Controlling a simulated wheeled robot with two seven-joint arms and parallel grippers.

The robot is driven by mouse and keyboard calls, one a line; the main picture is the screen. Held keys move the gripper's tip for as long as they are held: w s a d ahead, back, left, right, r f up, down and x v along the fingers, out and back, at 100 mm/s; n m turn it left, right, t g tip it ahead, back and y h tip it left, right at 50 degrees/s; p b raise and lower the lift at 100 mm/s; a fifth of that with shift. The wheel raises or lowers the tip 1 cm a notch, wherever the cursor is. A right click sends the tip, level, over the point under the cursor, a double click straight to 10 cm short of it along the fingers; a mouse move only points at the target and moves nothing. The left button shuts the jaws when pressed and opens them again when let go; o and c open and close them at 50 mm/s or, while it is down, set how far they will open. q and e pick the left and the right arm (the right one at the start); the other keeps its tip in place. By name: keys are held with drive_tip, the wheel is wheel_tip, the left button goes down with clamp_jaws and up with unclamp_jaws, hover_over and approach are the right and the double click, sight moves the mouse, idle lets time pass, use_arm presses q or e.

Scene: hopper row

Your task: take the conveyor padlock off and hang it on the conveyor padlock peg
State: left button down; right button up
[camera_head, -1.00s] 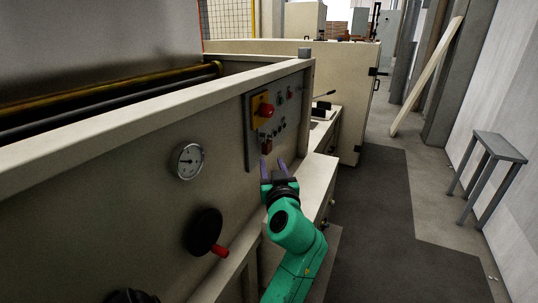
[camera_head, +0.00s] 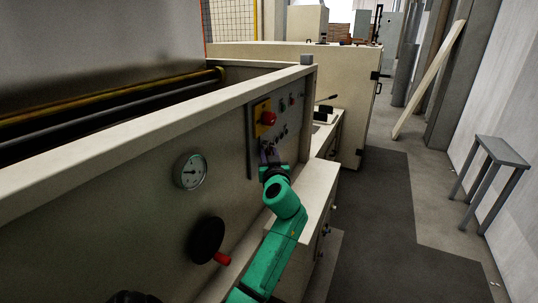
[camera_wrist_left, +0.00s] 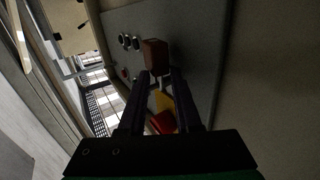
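The reddish-brown padlock (camera_wrist_left: 154,55) hangs on the grey control panel (camera_head: 252,142), below a yellow plate with a red switch (camera_head: 268,118). In the left wrist view the padlock's body lies just past the fingertips and its thin shackle runs back between them. My left gripper (camera_head: 268,156) is up at the panel's lower part, and in the head view it hides the padlock. Its two fingers also show in the left wrist view (camera_wrist_left: 161,74), open with a gap between them. I cannot make out the padlock peg. My right gripper is not in view.
A round gauge (camera_head: 190,171) and a black handwheel (camera_head: 206,240) with a red handle sit on the machine's front, left of my arm. A beige ledge (camera_head: 318,190) is right of the arm. A grey stool (camera_head: 500,152) stands far right; the floor between is clear.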

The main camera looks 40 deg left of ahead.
use_arm(q)
drive_tip(key=c, duration=1.2)
unclamp_jaws()
clamp_jaws()
drive_tip(key=o, duration=0.7)
unclamp_jaws()
drive_tip(key=shift+c, duration=0.2)
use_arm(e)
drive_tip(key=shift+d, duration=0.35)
use_arm(q)
drive_tip(key=shift+d+f, duration=0.1)
drive_tip(key=shift+s+d, duration=0.25)
drive_tip(key=b+v, duration=0.2)
drive_tip(key=v, duration=1.1)
drive_tip(key=shift+s+d+b, duration=0.2)
drive_tip(key=shift+d+b, duration=0.15)
drive_tip(key=shift+b, duration=0.05)
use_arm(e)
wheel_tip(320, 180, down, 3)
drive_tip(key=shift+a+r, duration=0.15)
